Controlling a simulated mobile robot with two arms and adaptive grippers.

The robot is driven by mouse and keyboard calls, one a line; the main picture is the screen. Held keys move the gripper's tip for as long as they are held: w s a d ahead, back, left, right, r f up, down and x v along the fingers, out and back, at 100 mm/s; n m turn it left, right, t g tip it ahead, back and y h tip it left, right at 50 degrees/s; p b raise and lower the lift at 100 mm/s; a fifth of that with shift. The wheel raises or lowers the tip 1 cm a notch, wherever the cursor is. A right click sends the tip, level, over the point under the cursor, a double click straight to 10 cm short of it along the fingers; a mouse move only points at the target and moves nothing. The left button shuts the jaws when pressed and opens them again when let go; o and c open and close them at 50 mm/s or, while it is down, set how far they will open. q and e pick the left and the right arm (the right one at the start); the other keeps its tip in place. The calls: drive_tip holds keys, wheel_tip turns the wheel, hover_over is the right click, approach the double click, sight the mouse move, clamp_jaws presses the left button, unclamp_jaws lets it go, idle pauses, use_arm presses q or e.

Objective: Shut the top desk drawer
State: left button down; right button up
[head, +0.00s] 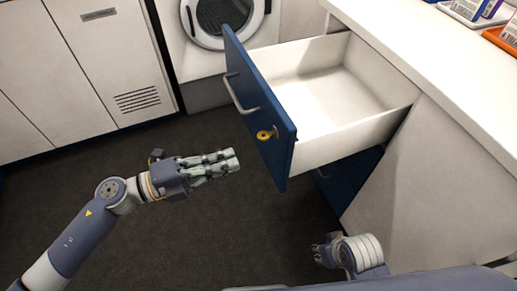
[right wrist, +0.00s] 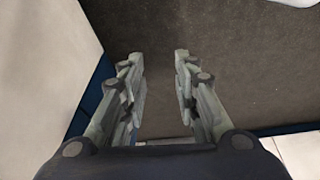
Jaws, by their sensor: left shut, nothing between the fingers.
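The top desk drawer (head: 318,142) is pulled far out of the white desk. It has a blue front (head: 268,125), a grey bar handle (head: 239,95) and a white, empty inside. My left gripper (head: 236,160) is shut and empty. It appears just left of the drawer front in the head view, with its fingers toward the front; a gap shows between them. My right gripper (head: 318,255) is low in the head view, below the drawer. In the right wrist view its fingers (right wrist: 160,60) are apart with nothing between them.
A yellow round piece (head: 265,135) sits on the drawer front. A lower blue drawer (head: 348,182) is partly hidden underneath. The white desk top (head: 440,60) carries trays (head: 470,12) at the back right. A washer (head: 222,20) and white cabinets (head: 85,60) stand behind. Dark floor (head: 240,235) is clear.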

sight(271, 147)
use_arm(q)
drive_tip(key=x, duration=0.8)
drive_tip(key=shift+f, duration=0.1)
use_arm(e)
drive_tip(key=shift+w+f, duration=0.1)
drive_tip(key=shift+f, duration=0.35)
use_arm(q)
drive_tip(key=shift+d, duration=0.1)
